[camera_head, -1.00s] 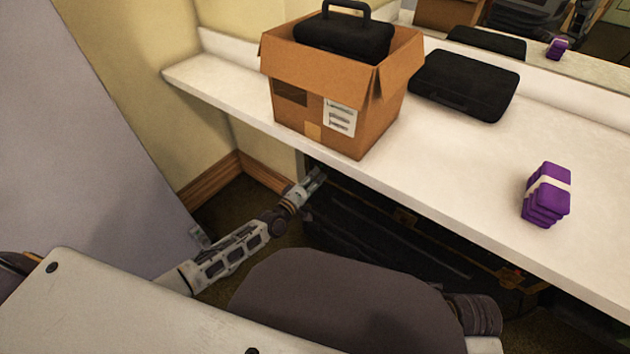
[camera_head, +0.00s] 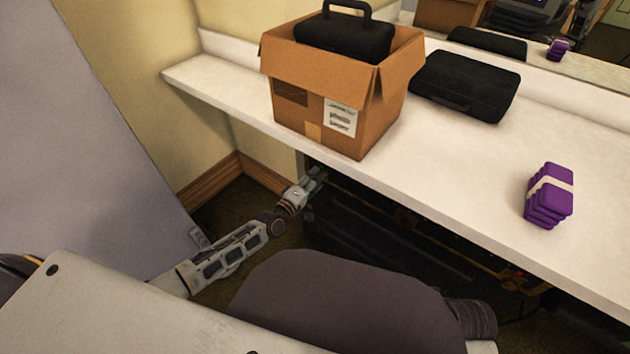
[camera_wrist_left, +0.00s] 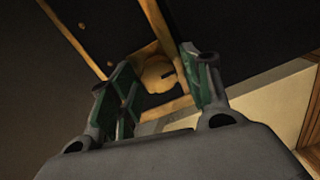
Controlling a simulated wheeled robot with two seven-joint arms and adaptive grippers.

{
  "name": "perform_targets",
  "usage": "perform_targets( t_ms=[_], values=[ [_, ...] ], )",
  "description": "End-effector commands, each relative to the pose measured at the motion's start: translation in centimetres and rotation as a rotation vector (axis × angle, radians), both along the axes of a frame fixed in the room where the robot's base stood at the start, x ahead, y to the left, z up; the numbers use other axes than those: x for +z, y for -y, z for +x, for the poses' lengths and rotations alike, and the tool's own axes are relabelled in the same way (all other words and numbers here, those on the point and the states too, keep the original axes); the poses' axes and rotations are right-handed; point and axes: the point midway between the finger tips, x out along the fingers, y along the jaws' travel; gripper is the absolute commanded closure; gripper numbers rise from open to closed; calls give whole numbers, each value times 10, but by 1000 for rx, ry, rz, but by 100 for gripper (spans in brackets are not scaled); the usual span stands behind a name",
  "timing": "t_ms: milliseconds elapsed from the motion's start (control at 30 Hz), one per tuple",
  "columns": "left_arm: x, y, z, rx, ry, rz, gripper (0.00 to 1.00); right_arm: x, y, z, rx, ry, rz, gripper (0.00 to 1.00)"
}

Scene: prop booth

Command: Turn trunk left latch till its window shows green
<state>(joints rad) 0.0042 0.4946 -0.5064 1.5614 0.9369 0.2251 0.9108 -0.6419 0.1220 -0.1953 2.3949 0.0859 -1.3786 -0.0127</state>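The dark trunk (camera_head: 400,240) with tan edging stands under the counter. The left wrist view shows its dark panel (camera_wrist_left: 225,25), tan strips and a round tan latch (camera_wrist_left: 157,72) with a dark slot. I see no green on the latch. My left gripper (camera_head: 317,178) is at the trunk's left end, just below the counter edge. In the left wrist view its green-lined fingers (camera_wrist_left: 158,80) are apart, one on each side of the latch; I cannot tell whether they touch it. My right gripper is not in view.
The white counter (camera_head: 460,165) overhangs the trunk closely. On it are an open cardboard box (camera_head: 300,118) holding a black case (camera_head: 345,35), another black case (camera_head: 465,85) and a purple banded stack (camera_head: 548,197). A grey panel (camera_head: 80,130) stands at left.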

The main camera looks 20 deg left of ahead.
Motion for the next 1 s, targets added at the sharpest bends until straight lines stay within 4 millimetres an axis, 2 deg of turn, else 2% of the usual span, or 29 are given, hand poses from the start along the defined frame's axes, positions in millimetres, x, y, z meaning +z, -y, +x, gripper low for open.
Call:
perform_targets(
  t_ms=[567, 1000],
  values=[
    [-1, -1, -6, -1, -1, 0, 45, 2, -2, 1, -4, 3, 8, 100],
    [0, -12, -37, -1, -1, 0, 45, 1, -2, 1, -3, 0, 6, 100]
  ],
)
